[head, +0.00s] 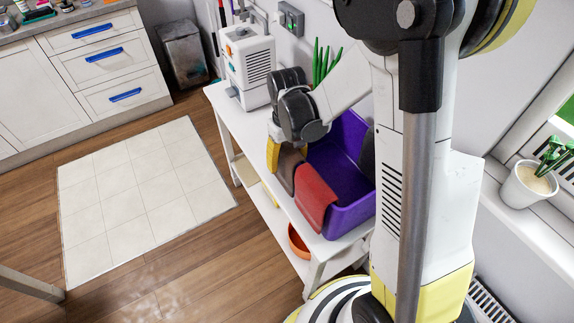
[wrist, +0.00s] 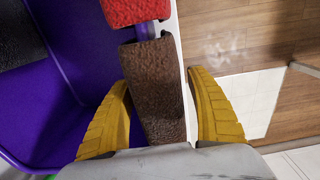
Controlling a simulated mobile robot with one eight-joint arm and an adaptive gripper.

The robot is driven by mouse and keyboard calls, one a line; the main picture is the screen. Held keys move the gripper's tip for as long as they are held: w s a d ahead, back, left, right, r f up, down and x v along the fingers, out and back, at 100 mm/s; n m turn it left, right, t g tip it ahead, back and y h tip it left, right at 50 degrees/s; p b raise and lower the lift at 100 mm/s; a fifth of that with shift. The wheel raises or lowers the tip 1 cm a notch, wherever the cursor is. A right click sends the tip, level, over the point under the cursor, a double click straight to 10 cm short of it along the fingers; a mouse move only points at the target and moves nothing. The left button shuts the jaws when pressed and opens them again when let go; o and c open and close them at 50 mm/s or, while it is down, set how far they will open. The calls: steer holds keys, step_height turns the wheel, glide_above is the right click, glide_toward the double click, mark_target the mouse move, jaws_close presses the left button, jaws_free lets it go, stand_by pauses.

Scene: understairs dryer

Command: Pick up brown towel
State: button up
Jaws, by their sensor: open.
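The brown towel (wrist: 154,88) hangs over the rim of the purple bin, beside a red towel (wrist: 135,10). In the head view the brown towel (head: 289,168) shows partly, left of the red towel (head: 315,197), with my gripper covering some of it. My gripper (wrist: 165,95) is open, its two yellow fingers on either side of the brown towel, one on the bin's inner side and one outside. Whether the fingers touch the towel I cannot tell. In the head view my gripper (head: 273,155) is at the bin's near left corner.
The purple bin (head: 345,215) stands on a white shelf table (head: 245,135) against the wall, with a dark cloth (head: 367,155) on its far side. A white appliance (head: 250,68) stands further left. An orange bowl (head: 298,242) is on the lower shelf. The floor at left is clear.

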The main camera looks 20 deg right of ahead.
steer(key=shift+r, duration=0.1)
steer(key=c, duration=1.3)
step_height(320, 180, up, 28)
steer(key=p, duration=0.9)
